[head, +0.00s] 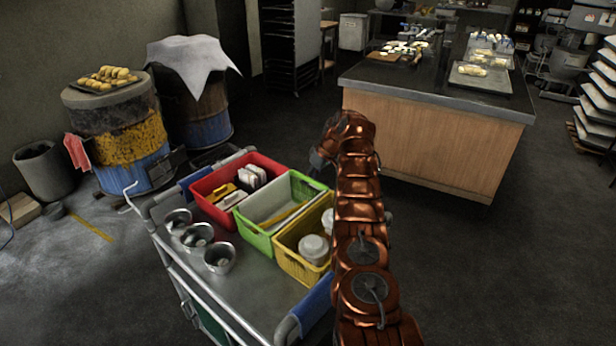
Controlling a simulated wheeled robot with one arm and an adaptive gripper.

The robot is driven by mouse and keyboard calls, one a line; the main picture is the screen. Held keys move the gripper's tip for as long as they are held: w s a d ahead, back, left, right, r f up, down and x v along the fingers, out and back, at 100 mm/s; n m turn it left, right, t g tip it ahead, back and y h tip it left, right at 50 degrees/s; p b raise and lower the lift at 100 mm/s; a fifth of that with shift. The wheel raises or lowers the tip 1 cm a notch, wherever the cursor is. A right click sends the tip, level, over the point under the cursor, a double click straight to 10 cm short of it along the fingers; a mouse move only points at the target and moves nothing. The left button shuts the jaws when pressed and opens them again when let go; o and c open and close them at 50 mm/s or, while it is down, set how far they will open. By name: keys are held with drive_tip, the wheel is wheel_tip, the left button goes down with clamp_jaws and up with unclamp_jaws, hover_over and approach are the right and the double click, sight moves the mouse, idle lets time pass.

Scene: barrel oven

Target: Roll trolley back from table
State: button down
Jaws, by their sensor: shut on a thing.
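The metal trolley (255,287) stands in the lower middle of the head view, with blue grips at its corners. My arm reaches forward along its right side and bends left at the far end. My gripper (317,165) is small and partly hidden at the trolley's far right corner, beside the green crate. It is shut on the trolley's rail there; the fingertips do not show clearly. The table (430,135), with a wooden body and dark top, stands beyond to the right. Dark floor shows between it and the trolley.
The trolley carries a red crate (208,184), a green crate (262,236), a yellow crate (300,268) and three metal cups (194,236). Two barrels (125,140) and a grey bin (45,172) stand at the left. Floor (500,280) at the lower right is clear.

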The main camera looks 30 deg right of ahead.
drive_tip(key=shift+d, duration=0.2)
idle(0.3)
drive_tip(key=c, duration=1)
unclamp_jaws()
drive_tip(key=shift+r, duration=0.1)
drive_tip(key=shift+s+d+r, duration=0.7)
drive_tip(key=shift+s+d, duration=0.95)
drive_tip(key=shift+s+d+r, duration=0.75)
drive_tip(key=shift+s+d, duration=0.9)
drive_tip(key=shift+s+d+r, duration=0.7)
drive_tip(key=shift+s+d, duration=0.95)
